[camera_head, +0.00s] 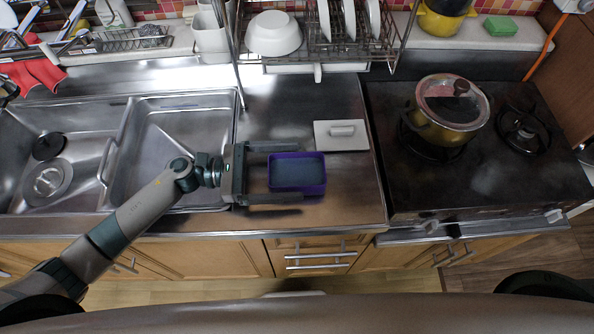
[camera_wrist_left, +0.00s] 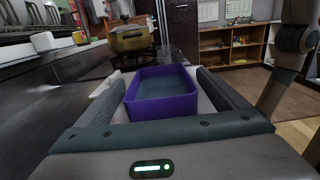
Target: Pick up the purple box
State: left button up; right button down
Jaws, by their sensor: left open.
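The purple box (camera_head: 297,187) is an open-topped rectangular tray with a grey-blue inside. It sits on the steel counter between the sink and the stove. My left gripper (camera_head: 290,173) is open, with one finger on the far side of the box and one on the near side. In the left wrist view the box (camera_wrist_left: 162,106) lies between the two fingers (camera_wrist_left: 165,98). Whether the fingers touch its walls I cannot tell. My right gripper is not in view.
A white lidded block (camera_head: 341,143) lies just behind the box. A dish rack (camera_head: 345,50) with a white bowl (camera_head: 273,34) stands at the back. A yellow pot (camera_head: 447,120) sits on the stove at right. The sink (camera_head: 172,150) is at left.

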aim_at(289, 180)
pick_arm(q)
jog(key=shift+d, duration=0.15)
dwell(0.3)
jog(key=c, duration=1.6)
jog(key=shift+r+b, duration=0.45)
jog(key=shift+r, duration=0.4)
notch_tip(289, 180, up, 2)
jog(key=shift+r+b, duration=0.2)
jog(key=shift+b, duration=0.3)
jog(key=shift+s+d+r, duration=1.15)
jog(key=shift+s+d, duration=0.1)
jog(key=shift+s, duration=0.25)
jog(key=shift+s+d+r, duration=1.15)
jog(key=shift+s+d, duration=0.1)
jog(key=shift+s, duration=0.2)
jog(key=shift+s+d+r, duration=1.15)
jog(key=shift+s+d, duration=0.1)
jog(key=shift+s, duration=0.25)
